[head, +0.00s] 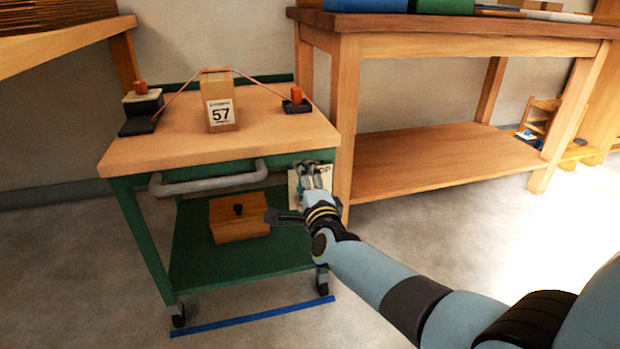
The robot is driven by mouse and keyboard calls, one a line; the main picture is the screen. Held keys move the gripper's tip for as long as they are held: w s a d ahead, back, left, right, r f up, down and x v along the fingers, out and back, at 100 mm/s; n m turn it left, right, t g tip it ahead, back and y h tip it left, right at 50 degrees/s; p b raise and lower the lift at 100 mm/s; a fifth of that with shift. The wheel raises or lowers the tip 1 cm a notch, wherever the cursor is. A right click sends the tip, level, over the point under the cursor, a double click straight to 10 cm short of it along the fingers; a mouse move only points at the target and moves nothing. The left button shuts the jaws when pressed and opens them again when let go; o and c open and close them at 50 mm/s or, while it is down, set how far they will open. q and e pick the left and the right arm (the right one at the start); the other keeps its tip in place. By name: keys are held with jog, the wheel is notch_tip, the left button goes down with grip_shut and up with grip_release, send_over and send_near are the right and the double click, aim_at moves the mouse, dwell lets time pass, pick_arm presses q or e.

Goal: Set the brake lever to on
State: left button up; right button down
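The cart (150,165) has a green frame, a pale wooden top and caster wheels. A cream sign plate (294,186) is on its front right corner, with letters ending in "OP" partly covered by my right gripper. My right gripper (311,171) is in front of this plate, pointing away from me. It is too small and overlapped to tell how far its fingers are apart, or whether they touch anything. I cannot make out the brake lever clearly; it may be hidden behind the gripper. My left gripper is not in view.
A cardboard box (220,102) marked 57 stands on the cart under a strap. A grey handle (208,181) crosses the cart's front; a wooden box (237,217) is on the lower shelf. A workbench (440,170) stands close at right. Blue tape (252,316) marks the floor.

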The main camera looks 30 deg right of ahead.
jog(key=shift+w+a+n, duration=0.1)
jog(key=shift+a+n, duration=0.25)
jog(key=shift+n, duration=0.05)
dwell(0.4)
jog(key=c, duration=0.7)
grip_release()
jog(key=shift+a, duration=0.1)
jog(key=v, duration=1.2)
